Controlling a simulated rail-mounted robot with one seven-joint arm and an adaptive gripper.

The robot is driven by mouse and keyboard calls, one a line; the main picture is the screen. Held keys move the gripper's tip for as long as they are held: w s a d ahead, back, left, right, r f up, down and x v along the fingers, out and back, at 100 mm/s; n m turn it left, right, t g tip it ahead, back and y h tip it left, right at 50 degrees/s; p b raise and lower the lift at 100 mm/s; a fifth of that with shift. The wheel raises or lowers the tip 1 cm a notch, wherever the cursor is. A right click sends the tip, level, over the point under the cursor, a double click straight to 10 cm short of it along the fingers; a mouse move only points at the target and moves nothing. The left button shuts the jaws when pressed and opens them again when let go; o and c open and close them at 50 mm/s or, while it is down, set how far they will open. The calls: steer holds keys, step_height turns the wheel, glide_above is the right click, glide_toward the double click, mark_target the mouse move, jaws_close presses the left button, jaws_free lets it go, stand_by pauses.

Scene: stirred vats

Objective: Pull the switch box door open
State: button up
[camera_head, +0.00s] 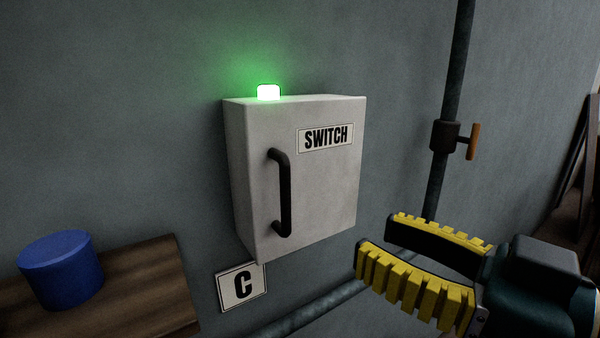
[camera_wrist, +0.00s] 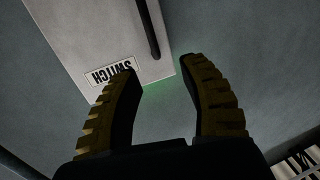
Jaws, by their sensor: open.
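The white switch box (camera_head: 255,190) is fixed to the grey wall, with its door (camera_head: 325,190) shut and a SWITCH label on it. A dark vertical bar handle (camera_head: 284,192) is on the door's left side. My gripper (camera_head: 375,237) has yellow ridged fingers and is open and empty, to the lower right of the box, apart from the handle. In the wrist view the box (camera_wrist: 95,38) appears upside down, and the handle (camera_wrist: 149,28) lies beyond the gap between my fingers (camera_wrist: 158,68). Nothing is between the fingers.
A green lamp (camera_head: 268,92) glows on top of the box. A blue cylinder (camera_head: 60,270) stands on a wooden shelf (camera_head: 150,280) at lower left. A vertical pipe (camera_head: 446,90) with an orange-handled valve (camera_head: 473,141) is at right.

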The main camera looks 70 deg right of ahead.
mark_target(289, 191)
steer(key=shift+h, duration=0.3)
steer(key=p+x, duration=0.1)
steer(key=x, duration=0.4)
steer(key=p+x, duration=0.2)
steer(key=x, duration=0.3)
steer(key=d+p+x, duration=0.1)
steer(key=p+x, duration=0.1)
steer(key=x, duration=0.3)
steer(key=shift+d, duration=0.1)
steer(key=shift+w+d+f, duration=0.15)
jaws_close()
